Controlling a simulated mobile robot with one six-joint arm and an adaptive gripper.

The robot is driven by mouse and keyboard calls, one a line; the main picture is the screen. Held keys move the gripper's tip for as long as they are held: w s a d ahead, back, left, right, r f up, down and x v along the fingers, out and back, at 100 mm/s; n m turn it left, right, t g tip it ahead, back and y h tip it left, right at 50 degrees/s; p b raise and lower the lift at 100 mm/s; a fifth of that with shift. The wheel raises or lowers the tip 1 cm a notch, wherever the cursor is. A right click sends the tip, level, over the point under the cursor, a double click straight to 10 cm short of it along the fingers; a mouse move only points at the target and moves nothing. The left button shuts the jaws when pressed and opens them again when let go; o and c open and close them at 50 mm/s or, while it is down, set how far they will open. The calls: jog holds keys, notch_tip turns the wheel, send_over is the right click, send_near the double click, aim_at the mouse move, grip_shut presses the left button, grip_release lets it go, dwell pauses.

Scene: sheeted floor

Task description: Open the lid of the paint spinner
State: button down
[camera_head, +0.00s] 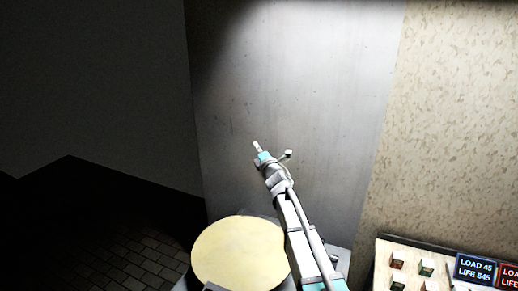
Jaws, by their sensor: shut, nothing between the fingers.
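The paint spinner (187,284) appears to be the grey body at the bottom centre, cut off by the frame edge. Its round, pale yellow top (240,254) looks like the lid and appears to lie flat; whether it is fully closed I cannot tell. No hinge or handle shows clearly. My arm reaches up from the bottom and covers the right edge of the yellow disc. My gripper (257,147) is shut and empty. In the picture it is above the disc, in front of the grey wall, and apart from the disc.
A grey metal wall panel (300,70) stands behind, with a speckled beige wall (455,120) on the right. A panel (415,250) with coloured buttons and a display (474,269) is at the lower right. Dark tiled floor (130,260) is at the lower left.

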jog(key=shift+f, duration=0.15)
jog(key=d+f+b, duration=0.7)
jog(key=f+b, duration=0.3)
jog(key=b, duration=0.1)
jog(key=shift+s+d+f, duration=0.15)
jog(key=shift+s+f, duration=0.05)
jog(key=shift+f, duration=0.1)
dwell(0.5)
dwell(0.4)
